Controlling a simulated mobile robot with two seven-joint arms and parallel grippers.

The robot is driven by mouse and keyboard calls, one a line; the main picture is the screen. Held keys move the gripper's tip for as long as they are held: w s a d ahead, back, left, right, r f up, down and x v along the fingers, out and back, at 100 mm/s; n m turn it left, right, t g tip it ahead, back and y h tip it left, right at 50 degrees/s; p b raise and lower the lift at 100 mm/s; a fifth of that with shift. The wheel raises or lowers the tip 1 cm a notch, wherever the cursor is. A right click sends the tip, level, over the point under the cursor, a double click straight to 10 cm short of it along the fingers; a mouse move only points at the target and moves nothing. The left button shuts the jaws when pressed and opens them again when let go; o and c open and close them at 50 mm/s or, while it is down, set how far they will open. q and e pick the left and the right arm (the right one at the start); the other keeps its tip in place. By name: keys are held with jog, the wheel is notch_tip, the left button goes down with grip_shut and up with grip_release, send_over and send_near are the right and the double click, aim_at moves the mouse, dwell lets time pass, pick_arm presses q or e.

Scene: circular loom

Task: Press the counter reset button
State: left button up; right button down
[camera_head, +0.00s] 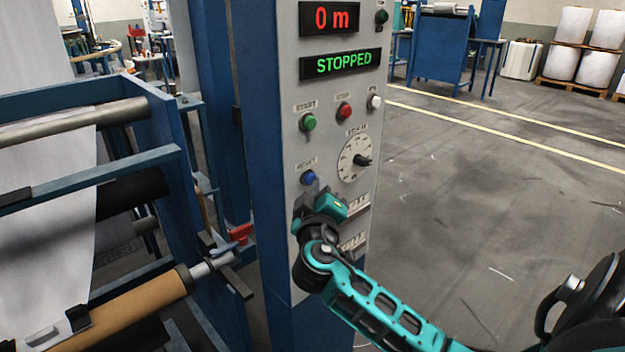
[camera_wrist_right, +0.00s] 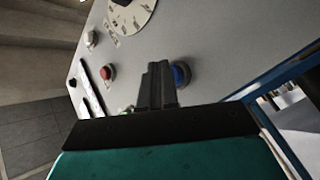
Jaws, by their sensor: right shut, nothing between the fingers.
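The blue reset button (camera_head: 308,177) sits on the grey control panel (camera_head: 285,235), below the green start button (camera_head: 308,122). The counter display (camera_head: 329,18) above reads "0 m". My right gripper (camera_head: 312,190) is just below the blue button in the head view, close to the panel. In the right wrist view the shut fingers (camera_wrist_right: 160,85) point toward the panel, and the blue button (camera_wrist_right: 181,74) shows right beside their tips, partly hidden by them. I cannot tell whether the fingers touch it. My left gripper is not in view.
A "STOPPED" display (camera_head: 341,64), a red stop button (camera_head: 344,111), a white button (camera_head: 375,102) and a dial (camera_head: 356,158) share the panel. A blue frame with rollers (camera_head: 120,310) stands to the left. Open floor (camera_head: 490,200) lies to the right.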

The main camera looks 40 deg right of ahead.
jog(key=shift+s, duration=0.6)
jog(key=shift+s+d, duration=0.15)
jog(key=shift+s, duration=1.1)
jog(key=shift+s+d, duration=0.1)
jog(key=shift+s, duration=1.15)
jog(key=s+a+f+n+g+y+p, duration=0.1)
jog(key=s+a+f+y, duration=0.1)
jog(key=a+f+y, duration=0.45)
jog(key=s+a+f+n+g+y, duration=0.1)
jog(key=a+f+n+y, duration=0.15)
jog(key=f, duration=0.75)
jog(key=s+a+f+m+g+y, duration=0.1)
jog(key=s+a+f+m+y, duration=0.1)
jog(key=s+a+f+y, duration=0.3)
jog(key=shift+s+a+f+p, duration=0.3)
jog(key=shift+s+a+f, duration=1.45)
jog(key=shift+s+a, duration=1.2)
jog(key=shift+w+a+m, duration=0.25)
jog(key=shift+w+a, duration=0.2)
jog(key=shift+w, duration=0.05)
